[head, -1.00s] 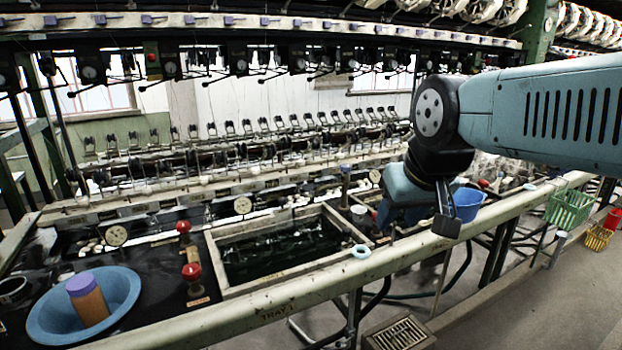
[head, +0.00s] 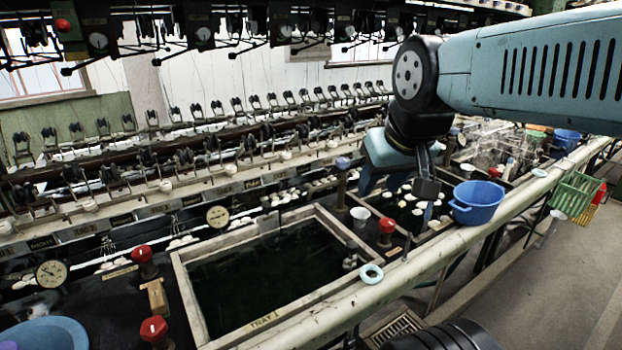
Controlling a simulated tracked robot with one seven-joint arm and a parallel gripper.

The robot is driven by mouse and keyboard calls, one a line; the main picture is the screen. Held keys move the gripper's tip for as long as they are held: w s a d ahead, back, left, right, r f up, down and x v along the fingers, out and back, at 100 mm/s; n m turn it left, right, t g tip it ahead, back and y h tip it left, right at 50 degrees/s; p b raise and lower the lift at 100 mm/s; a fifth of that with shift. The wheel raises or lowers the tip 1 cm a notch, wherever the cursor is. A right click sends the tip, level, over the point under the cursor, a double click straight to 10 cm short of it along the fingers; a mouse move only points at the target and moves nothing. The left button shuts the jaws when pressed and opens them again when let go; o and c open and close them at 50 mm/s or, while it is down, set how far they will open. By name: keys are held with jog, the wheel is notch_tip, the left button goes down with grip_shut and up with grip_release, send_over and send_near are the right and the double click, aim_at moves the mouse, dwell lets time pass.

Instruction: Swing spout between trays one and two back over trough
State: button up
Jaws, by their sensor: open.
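The wooden-rimmed trough of tray one (head: 262,322) holds dark water in the middle of the head view. A second basin (head: 405,208) with white cocoons lies to its right. Between them stand a dark post with a blue-purple top (head: 342,180) and a small grey tap-like fitting (head: 350,262) at the rim. I cannot tell which is the spout or which way it points. My gripper (head: 427,190) hangs open and empty, apparently above the second basin, apart from both fittings. My gripper and arm hide part of that basin.
A blue tub (head: 476,202) sits at the rail, right of my gripper. Red-knobbed valves (head: 153,330) stand left of tray one; another (head: 386,228) stands right.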

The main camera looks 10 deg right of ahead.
jog(key=m+g, duration=0.4)
jog(key=m, duration=1)
send_over(322, 186)
jog(key=s, duration=0.3)
notch_tip(322, 186, down, 7)
jog(key=shift+y, duration=0.3)
jog(key=w+f, duration=0.1)
jog(key=f, duration=0.3)
jog(key=w+f, duration=0.1)
jog(key=f, duration=0.3)
jog(key=w+f, duration=0.1)
jog(key=f, duration=0.4)
grip_shut()
